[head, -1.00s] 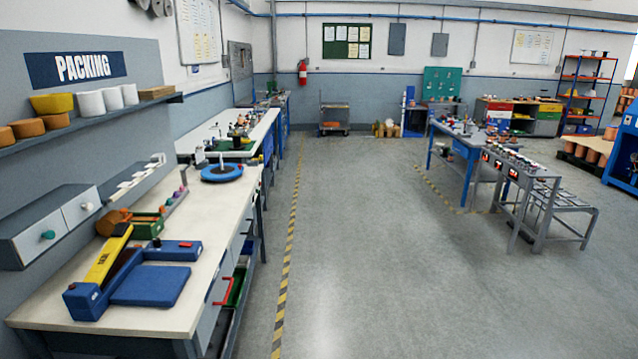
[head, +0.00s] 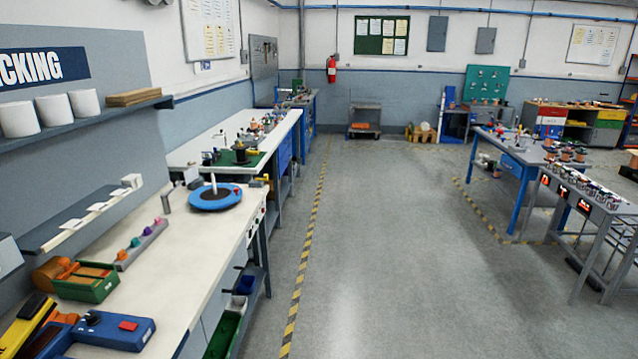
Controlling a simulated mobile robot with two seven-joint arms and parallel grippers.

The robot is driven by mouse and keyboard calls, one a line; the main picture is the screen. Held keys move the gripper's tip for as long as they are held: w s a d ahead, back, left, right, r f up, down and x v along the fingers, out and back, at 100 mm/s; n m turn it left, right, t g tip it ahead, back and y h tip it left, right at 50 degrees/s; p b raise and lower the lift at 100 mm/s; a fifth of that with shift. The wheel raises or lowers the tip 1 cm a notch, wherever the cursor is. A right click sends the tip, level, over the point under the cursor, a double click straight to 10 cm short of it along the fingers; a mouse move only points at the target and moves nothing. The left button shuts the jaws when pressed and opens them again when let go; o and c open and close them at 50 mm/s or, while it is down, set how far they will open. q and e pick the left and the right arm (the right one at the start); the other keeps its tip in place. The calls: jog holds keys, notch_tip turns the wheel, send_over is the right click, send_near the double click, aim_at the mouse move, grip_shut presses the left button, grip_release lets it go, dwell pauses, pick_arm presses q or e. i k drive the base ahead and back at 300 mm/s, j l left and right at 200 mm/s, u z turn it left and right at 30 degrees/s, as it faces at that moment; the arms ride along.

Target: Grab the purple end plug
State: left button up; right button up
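A narrow grey rack (head: 143,246) lies on the packing bench at the left. It holds a row of several small coloured plugs. Neither of my grippers is in view.
The packing bench (head: 190,262) runs along the left wall, with a blue turntable (head: 215,197), a green tray (head: 85,283) and a blue-and-yellow device at the near end. Open floor (head: 400,240) lies right of the bench, beyond a striped line. A blue-legged table (head: 518,160) stands right.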

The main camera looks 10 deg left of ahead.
aim_at(146, 231)
jog(key=i, duration=3.25)
jog(key=i+l+u, duration=0.1)
jog(key=i+u, duration=0.3)
jog(key=i+l+u, duration=0.4)
jog(key=i, duration=0.2)
jog(key=j+u, duration=0.1)
jog(key=u, duration=1.7)
